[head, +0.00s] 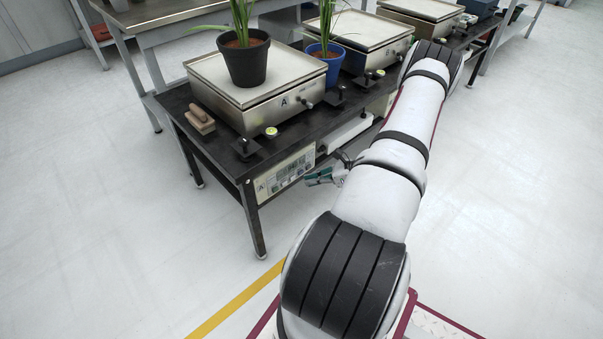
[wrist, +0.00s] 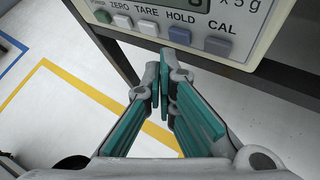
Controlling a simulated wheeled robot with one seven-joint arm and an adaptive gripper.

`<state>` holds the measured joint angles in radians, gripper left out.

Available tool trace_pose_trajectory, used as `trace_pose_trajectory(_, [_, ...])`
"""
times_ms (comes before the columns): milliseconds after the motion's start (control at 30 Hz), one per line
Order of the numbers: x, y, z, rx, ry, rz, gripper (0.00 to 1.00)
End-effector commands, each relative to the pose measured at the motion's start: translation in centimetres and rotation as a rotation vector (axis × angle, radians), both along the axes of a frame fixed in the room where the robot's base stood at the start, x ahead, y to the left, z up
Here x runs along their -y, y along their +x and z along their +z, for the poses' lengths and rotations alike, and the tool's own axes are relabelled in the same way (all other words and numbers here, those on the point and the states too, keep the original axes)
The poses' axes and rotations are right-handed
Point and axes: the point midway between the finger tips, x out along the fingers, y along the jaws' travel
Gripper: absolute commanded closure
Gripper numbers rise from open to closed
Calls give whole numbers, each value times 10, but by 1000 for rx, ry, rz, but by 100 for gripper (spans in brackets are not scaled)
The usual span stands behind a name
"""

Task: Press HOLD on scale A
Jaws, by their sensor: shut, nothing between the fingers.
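Scale A (head: 240,105) stands on the dark bench, its letter A on the front edge. Its control panel (head: 270,181) hangs on the bench's front; in the wrist view the panel (wrist: 262,22) crosses the top. The HOLD button (wrist: 180,35) is blue, between the grey TARE button (wrist: 147,28) and the grey CAL button (wrist: 218,46). My gripper (head: 318,178) is just right of the panel in the head view. In the wrist view my gripper (wrist: 163,85) is shut and empty, its teal fingertips below the TARE and HOLD buttons, apart from them.
A black pot with a plant (head: 244,62) stands on scale A. A blue pot (head: 326,62) is beside it, near the second scale (head: 372,42). A wooden-handled brush (head: 200,119) lies on the bench (head: 225,150). The floor before the bench is clear, with a yellow line (head: 225,308).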

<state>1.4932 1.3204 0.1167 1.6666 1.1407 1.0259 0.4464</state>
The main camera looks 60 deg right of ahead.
Motion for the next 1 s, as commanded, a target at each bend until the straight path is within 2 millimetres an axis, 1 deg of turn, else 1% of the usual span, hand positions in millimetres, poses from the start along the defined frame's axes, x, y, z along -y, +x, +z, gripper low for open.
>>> trace_pose_trajectory(167, [0,-1,0,0,1,0,100])
trace_pose_trajectory(267, [-1,-5,0,-1,1,0,100])
trace_pose_trajectory(767, [-11,-46,0,-1,1,-2,100])
trace_pose_trajectory(1000, [-12,-49,0,0,0,0,100])
